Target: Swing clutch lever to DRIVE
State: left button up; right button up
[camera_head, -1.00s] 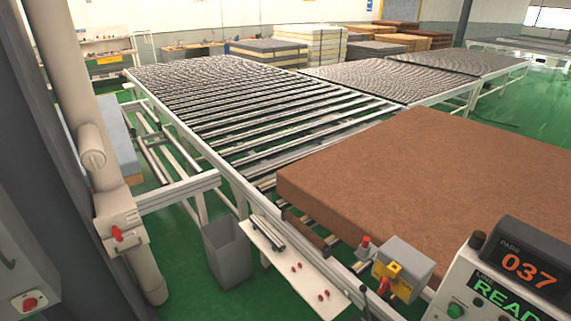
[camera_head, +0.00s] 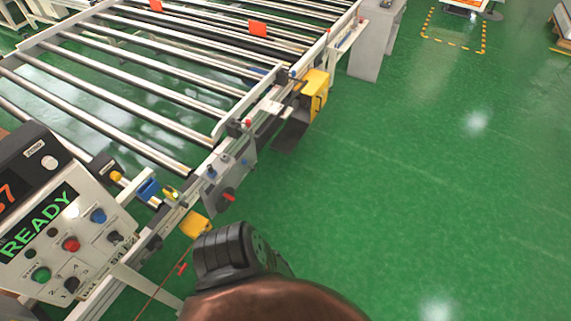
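No label reading DRIVE is legible, so I cannot tell for sure which part is the clutch lever. A small red handle (camera_head: 229,197) sticks out of a grey box (camera_head: 213,184) on the side rail of the roller conveyor. A red T-shaped handle (camera_head: 181,268) shows lower down, below a yellow box (camera_head: 194,224). A black and copper part of my own arm fills the bottom middle, just right of the yellow box. Neither of my grippers shows.
The roller conveyor (camera_head: 130,80) fills the upper left. A control panel (camera_head: 70,235) reading READY, with several buttons and knobs, stands at the left. A larger yellow box (camera_head: 314,92) sits farther along the rail. The green floor (camera_head: 420,180) on the right is open.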

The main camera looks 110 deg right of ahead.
aim_at(244, 162)
jog(key=z, duration=2.75)
jog(key=k, duration=0.3)
jog(key=z, duration=1.4)
jog(key=i, duration=1.1)
jog(key=u, duration=0.35)
